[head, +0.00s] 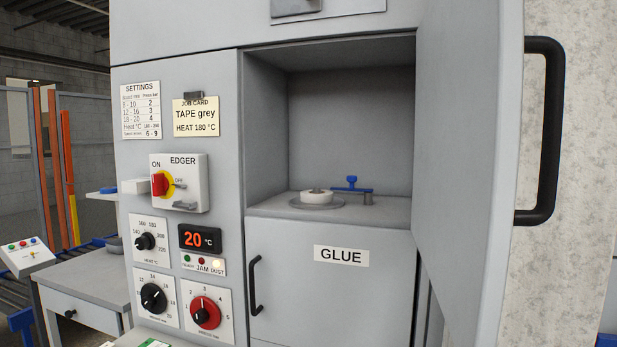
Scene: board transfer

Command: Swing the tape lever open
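The blue tape lever (351,186) is inside the open upper compartment of the grey machine. It lies level on a short grey post (368,198) at its right, and its left end reaches toward the tape roll. A white tape roll (316,197) sits on a round grey plate (317,203) on the compartment floor. The lever's tip is close to the roll; I cannot tell whether it touches. Neither of my grippers is in view.
The compartment door (470,150) stands open at the right, with a black handle (541,130) sticking out. Below is a closed GLUE door (330,285). The control panel (180,240) at left has knobs, a red switch (160,184) and a 20 °C display (200,239).

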